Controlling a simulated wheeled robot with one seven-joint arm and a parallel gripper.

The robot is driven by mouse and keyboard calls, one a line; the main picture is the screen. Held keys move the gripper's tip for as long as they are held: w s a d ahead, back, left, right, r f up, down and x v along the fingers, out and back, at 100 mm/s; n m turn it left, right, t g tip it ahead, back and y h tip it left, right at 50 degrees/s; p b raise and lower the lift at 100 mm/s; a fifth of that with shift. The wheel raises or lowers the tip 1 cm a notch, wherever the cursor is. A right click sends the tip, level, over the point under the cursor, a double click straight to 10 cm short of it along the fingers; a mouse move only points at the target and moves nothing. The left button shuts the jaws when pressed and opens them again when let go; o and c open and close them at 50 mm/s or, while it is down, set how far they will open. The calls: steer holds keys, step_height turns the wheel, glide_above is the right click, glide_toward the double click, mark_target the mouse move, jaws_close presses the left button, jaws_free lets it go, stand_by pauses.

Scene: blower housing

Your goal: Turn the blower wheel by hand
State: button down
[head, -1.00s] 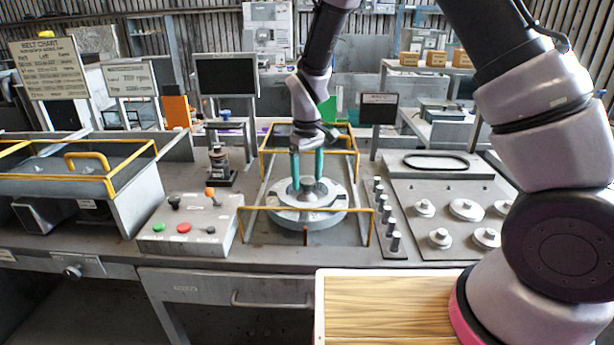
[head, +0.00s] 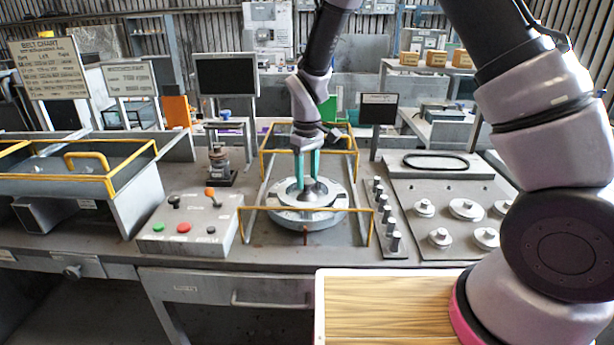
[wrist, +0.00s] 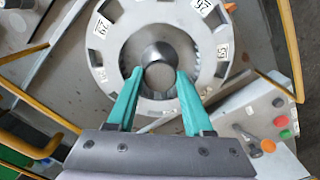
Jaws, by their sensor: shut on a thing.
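The blower wheel (head: 287,195) is a round pale-grey metal disc inside a yellow-railed bay at the bench's middle. In the wrist view the wheel (wrist: 103,48) shows a notched rim with small numbered labels and a round hub (wrist: 158,56) at its centre. My gripper (head: 308,184) points down over the middle of the wheel. Its two green fingers, also in the wrist view (wrist: 159,76), are shut on the hub, one on each side. The wheel's near edge in the wrist view is partly hidden by the fingers and gripper body.
Yellow rails (head: 300,209) run in front of and behind the wheel. A control box (head: 188,226) with buttons and levers stands to the left. A row of pegs (head: 385,215) and a plate with several round parts (head: 440,200) lie to the right.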

mark_target(307, 180)
steer(key=n, duration=1.8)
steer(key=shift+n, duration=0.4)
stand_by(0.4)
steer(key=shift+c, duration=1.4)
jaws_free()
step_height(307, 180, up, 11)
